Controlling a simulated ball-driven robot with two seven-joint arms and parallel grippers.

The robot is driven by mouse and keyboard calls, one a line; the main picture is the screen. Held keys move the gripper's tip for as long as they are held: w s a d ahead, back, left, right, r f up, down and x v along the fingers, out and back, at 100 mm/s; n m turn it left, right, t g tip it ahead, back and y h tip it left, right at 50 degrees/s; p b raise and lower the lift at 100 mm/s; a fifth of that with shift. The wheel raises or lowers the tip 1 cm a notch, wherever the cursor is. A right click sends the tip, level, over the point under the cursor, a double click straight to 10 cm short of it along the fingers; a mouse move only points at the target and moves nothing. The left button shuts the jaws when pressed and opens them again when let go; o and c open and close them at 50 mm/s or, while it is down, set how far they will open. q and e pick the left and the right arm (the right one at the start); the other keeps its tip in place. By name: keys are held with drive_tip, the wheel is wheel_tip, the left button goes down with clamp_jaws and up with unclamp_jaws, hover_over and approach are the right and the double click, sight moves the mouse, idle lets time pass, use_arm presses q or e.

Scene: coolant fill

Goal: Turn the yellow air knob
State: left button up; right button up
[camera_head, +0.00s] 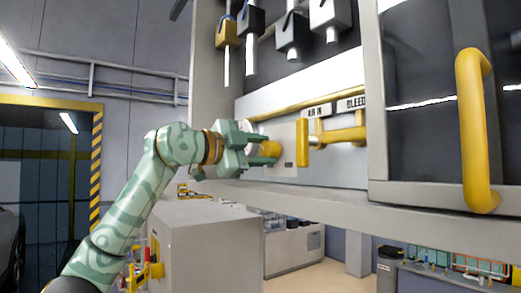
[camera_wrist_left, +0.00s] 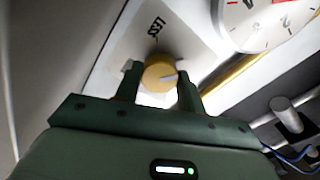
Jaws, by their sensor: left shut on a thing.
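The yellow air knob (camera_wrist_left: 158,76) is round with a pale pointer line, and sits on a light plate marked "LESS" in the left wrist view. In the head view the knob (camera_head: 270,149) shows at the left end of the panel. My left gripper (camera_wrist_left: 159,88) has one finger on each side of the knob and is shut on it. In the head view my left gripper (camera_head: 265,151) reaches the panel from the left and partly hides the knob. The pointer line points right in the wrist view. My right gripper is not in view.
A yellow lever handle (camera_head: 302,142) stands right of the knob, under "AIR IN" and "BLEED" labels. A round gauge (camera_wrist_left: 262,20) is near the knob. Nozzle units (camera_head: 292,35) hang above. A large yellow door handle (camera_head: 474,130) is at the right.

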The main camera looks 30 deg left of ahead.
use_arm(q)
drive_tip(key=m, duration=0.5)
drive_tip(key=shift+m+p, duration=0.3)
drive_tip(key=shift+p, duration=0.1)
drive_tip(key=m+p, duration=0.1)
drive_tip(key=m, duration=0.4)
drive_tip(key=shift+f, duration=0.1)
drive_tip(key=shift+f, duration=0.1)
drive_tip(key=o, duration=1)
drive_tip(key=shift+c, duration=0.2)
drive_tip(key=shift+s, duration=0.1)
drive_tip(key=b+v, duration=0.5)
drive_tip(key=v, duration=1.1)
